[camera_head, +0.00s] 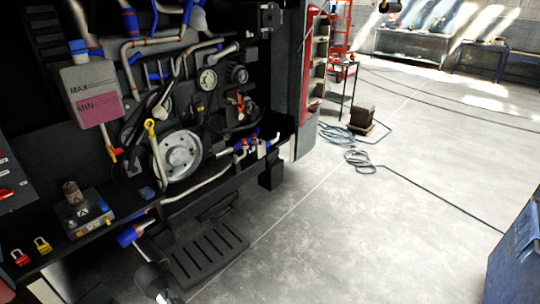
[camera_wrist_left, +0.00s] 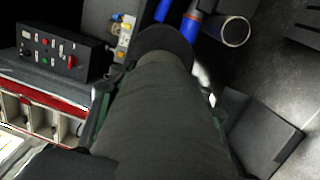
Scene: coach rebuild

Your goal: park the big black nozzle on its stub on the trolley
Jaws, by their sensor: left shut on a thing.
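The big black nozzle (camera_wrist_left: 165,110) fills the middle of the left wrist view as a thick dark cylinder with a wider black rim at its far end. My left gripper (camera_wrist_left: 160,115) is shut around it, with a finger along each side. In the head view a dark rounded shape (camera_head: 150,276) at the bottom edge looks like part of the nozzle, and most of the gripper is cut off. I cannot make out the stub. A blue cabinet-like body (camera_head: 515,255) at the lower right may be the trolley. My right gripper is not in view.
The open engine bay with a round pulley (camera_head: 181,155) and pipes fills the left.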

